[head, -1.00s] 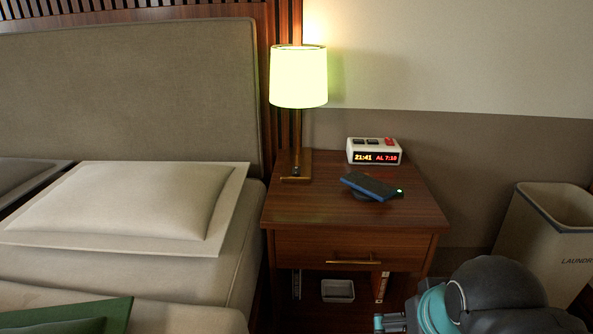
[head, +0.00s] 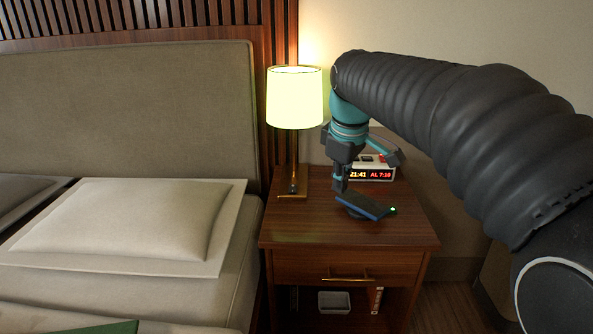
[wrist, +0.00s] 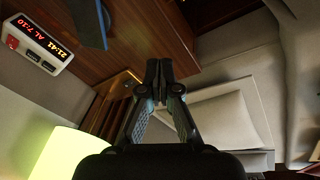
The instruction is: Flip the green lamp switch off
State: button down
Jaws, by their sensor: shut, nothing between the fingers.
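The table lamp (head: 294,97) stands on the nightstand's left rear and is lit, with a yellow-green glowing shade. Its brass base (head: 294,195) carries a small dark switch (head: 292,188); whether the switch is green is too small to tell. My gripper (head: 340,188) is shut and empty, to the right of the lamp base and above the dark blue phone. In the wrist view my gripper (wrist: 162,72) points past the lamp's brass base, with the lit shade (wrist: 62,155) at lower left. The switch cannot be made out there.
The phone (head: 366,206) lies on a dark pad on the nightstand (head: 300,232). The alarm clock (head: 374,175) stands behind it, partly hidden by my gripper. The bed with a pillow (head: 130,225) is at left. My arm covers the right side.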

jog(key=w+a+n+g+p, duration=0.1)
jog(key=w+a+n+p, duration=0.1)
jog(key=w+a+n, duration=0.4)
jog(key=w+a, duration=0.3)
jog(key=w, duration=0.3)
jog(key=shift+a+f, duration=0.35)
jog(key=shift+f, duration=0.05)
jog(key=shift+s, duration=0.1)
